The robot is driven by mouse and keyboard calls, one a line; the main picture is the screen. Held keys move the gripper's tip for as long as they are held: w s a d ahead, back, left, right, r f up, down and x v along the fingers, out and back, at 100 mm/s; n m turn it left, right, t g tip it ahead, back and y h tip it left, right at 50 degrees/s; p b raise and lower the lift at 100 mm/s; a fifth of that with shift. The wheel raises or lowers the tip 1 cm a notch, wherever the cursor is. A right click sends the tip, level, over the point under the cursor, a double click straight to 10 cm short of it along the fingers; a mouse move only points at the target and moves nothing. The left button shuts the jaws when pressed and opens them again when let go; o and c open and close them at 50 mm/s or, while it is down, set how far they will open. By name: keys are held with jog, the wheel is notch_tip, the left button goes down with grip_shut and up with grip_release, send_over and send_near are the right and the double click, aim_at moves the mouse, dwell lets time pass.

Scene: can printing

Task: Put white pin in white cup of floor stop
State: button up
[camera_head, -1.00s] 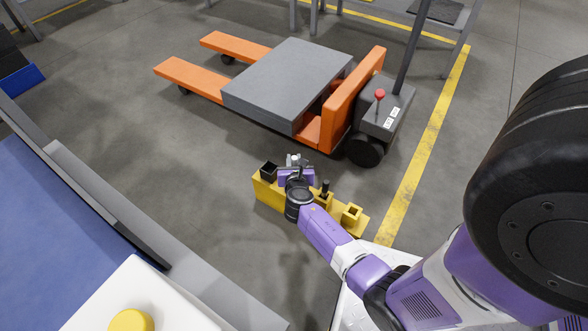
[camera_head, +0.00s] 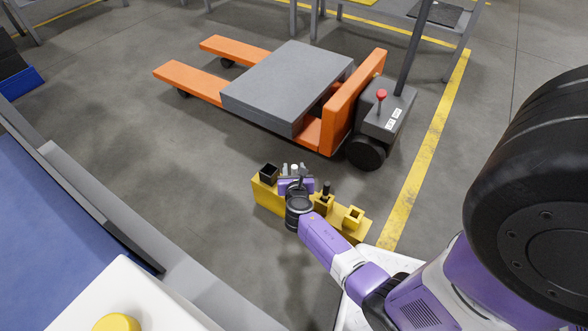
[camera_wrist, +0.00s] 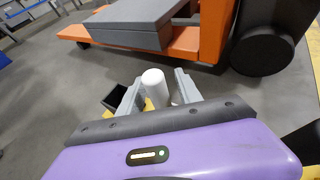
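The yellow floor stop (camera_head: 268,197) lies on the floor. It bears a black cup (camera_head: 269,174) at the left, a cup with a dark pin (camera_head: 326,189) right of my gripper, and a yellow cup (camera_head: 353,218) at the right. The white pin (camera_wrist: 155,88) stands between my fingers in the wrist view; its top also shows in the head view (camera_head: 294,169). My gripper (camera_wrist: 158,92) is open around it, with a narrow gap on each side. The purple gripper body hides the pin's lower end and the white cup, so I cannot see how it sits.
An orange pallet truck (camera_head: 338,103) with a grey slab (camera_head: 285,85) stands just behind the floor stop. A yellow floor line (camera_head: 425,155) runs at the right. A white block with a yellow button (camera_head: 117,322) is at the lower left. Grey floor lies open left of the stop.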

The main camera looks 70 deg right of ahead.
jog(key=shift+r, duration=0.2)
jog(key=s+a+r+m+t+y+p, duration=0.2)
jog(key=s+a+r+m+y, duration=0.15)
jog(key=a, duration=0.65)
jog(key=s+a+r+m+t+y+p, duration=0.25)
jog(key=s+a, duration=0.25)
jog(key=a, duration=0.6)
jog(key=s+a+r+m+t+y+p, duration=0.15)
jog(key=s+a+r+m, duration=0.25)
jog(key=a, duration=0.6)
jog(key=s+a+r+m+t+y, duration=0.1)
jog(key=a+r+m, duration=0.2)
jog(key=r, duration=0.4)
jog(key=s+a+r+m+t+y, duration=0.1)
jog(key=s+a+r+m+y, duration=0.1)
jog(key=r+m, duration=0.3)
jog(key=s+a+r+m+t+y, duration=0.1)
jog(key=a+r+m, duration=0.3)
jog(key=r, duration=0.6)
jog(key=shift+s+a+r+t+y, duration=0.3)
jog(key=shift+r+t+y, duration=0.05)
jog(key=shift+t+y, duration=0.15)
jog(key=shift+s, duration=0.15)
